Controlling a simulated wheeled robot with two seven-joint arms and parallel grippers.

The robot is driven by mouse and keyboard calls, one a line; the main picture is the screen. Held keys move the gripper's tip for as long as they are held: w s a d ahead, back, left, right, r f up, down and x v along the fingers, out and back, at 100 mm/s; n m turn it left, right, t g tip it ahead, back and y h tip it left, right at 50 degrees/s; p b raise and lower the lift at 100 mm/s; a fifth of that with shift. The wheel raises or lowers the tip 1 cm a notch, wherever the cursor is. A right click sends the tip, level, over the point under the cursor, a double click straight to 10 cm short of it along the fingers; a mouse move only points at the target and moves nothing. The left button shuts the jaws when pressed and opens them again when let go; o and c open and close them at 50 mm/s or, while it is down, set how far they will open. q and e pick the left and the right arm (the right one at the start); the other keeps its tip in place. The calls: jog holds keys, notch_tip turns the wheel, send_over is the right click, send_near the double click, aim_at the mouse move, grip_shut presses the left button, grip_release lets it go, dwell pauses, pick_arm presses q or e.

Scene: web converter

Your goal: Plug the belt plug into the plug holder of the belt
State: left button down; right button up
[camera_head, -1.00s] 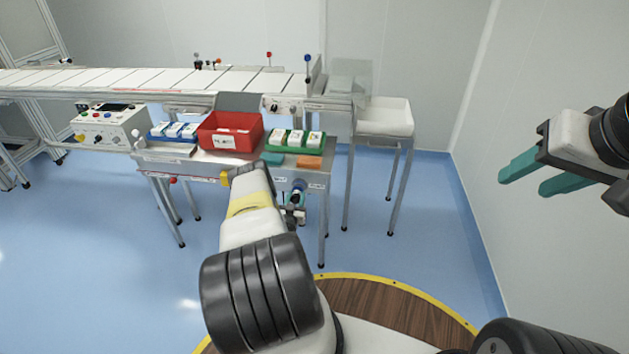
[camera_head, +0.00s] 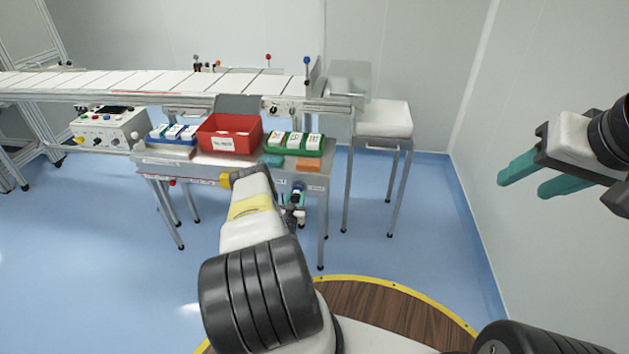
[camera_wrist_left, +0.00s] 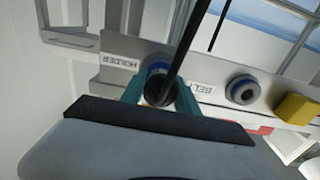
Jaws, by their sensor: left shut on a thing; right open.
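My left gripper (camera_head: 294,212) is at the front panel of the metal table, partly hidden by my own arm. In the left wrist view its teal fingers (camera_wrist_left: 171,92) are shut on the dark belt plug (camera_wrist_left: 158,90), with a black cable crossing in front. The plug is against or very near the panel, between the HOLDER label (camera_wrist_left: 120,62) and the BELT label (camera_wrist_left: 200,88). I cannot tell whether it is seated in a socket. A blue-ringed round socket (camera_wrist_left: 243,90) beside the BELT label looks empty. My right gripper (camera_head: 543,181) is open and empty at the right, away from the table.
A yellow part (camera_wrist_left: 297,108) sticks out of the panel beyond the empty socket. On the table stand a red bin (camera_head: 229,137), a blue tray (camera_head: 170,151) and a green tray (camera_head: 292,149). A conveyor (camera_head: 150,81) runs behind. The floor on the right is clear.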

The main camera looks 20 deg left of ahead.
pick_arm(q)
jog(key=c, duration=0.8)
grip_release()
jog(key=v, duration=0.7)
jog(key=shift+s+d, duration=0.1)
jog(key=shift+s, duration=0.3)
